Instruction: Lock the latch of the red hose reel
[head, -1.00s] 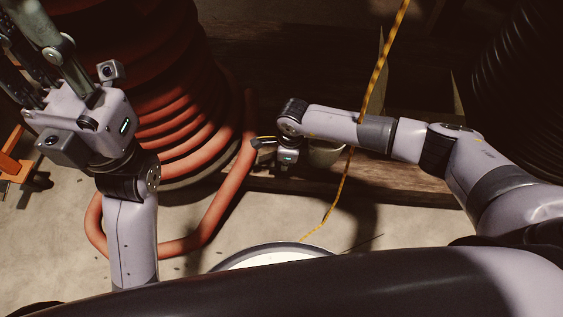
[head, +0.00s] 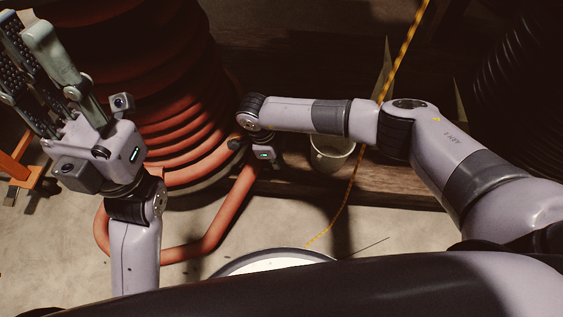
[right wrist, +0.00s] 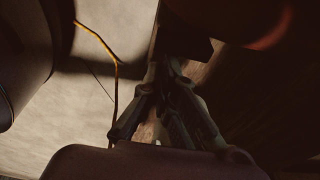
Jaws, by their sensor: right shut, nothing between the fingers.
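A large stack of red hose coils (head: 165,90), which looks like the red hose reel, stands at the upper left of the head view. A loose loop of its hose (head: 225,215) lies on the floor. I cannot make out the latch. My right gripper (right wrist: 170,68) is shut and empty in the right wrist view, its tips by a dark blocky part (right wrist: 185,38). A dim red part shows above right of them. In the head view its wrist is at the reel's right side and hides the fingers. My left gripper (head: 38,65) is raised, open and empty, in front of the reel.
A pale pot (head: 332,152) stands on a wooden board right of my right wrist. A yellow-black rope (head: 400,62) hangs down across the view. An orange stand (head: 18,165) is at the left edge. A round white-topped thing (head: 275,262) is near the bottom. Dark coils stand upper right.

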